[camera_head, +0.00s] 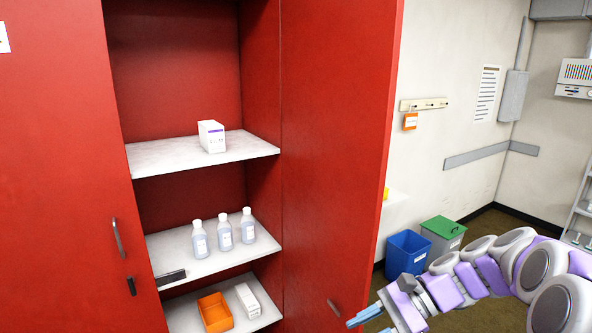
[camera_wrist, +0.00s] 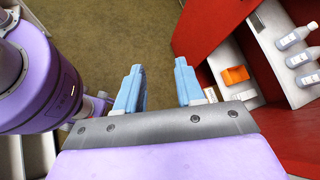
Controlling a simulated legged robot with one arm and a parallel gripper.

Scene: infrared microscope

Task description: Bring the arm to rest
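My gripper (camera_head: 366,316) shows at the lower right of the head view, at the end of my bent purple and grey arm. It is in front of the open door of the red cabinet (camera_head: 60,150), near that door's lower part. In the wrist view my gripper (camera_wrist: 160,88) has its two blue fingers spread apart. Only brown floor shows between them, and nothing is held.
The cabinet's right door (camera_head: 335,140) stands open. Its shelves hold a white box (camera_head: 211,136), several bottles (camera_head: 224,233) and an orange bin (camera_head: 214,313). Blue (camera_head: 407,253) and green (camera_head: 443,233) bins stand behind my arm. Floor (camera_wrist: 160,40) below my gripper is clear.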

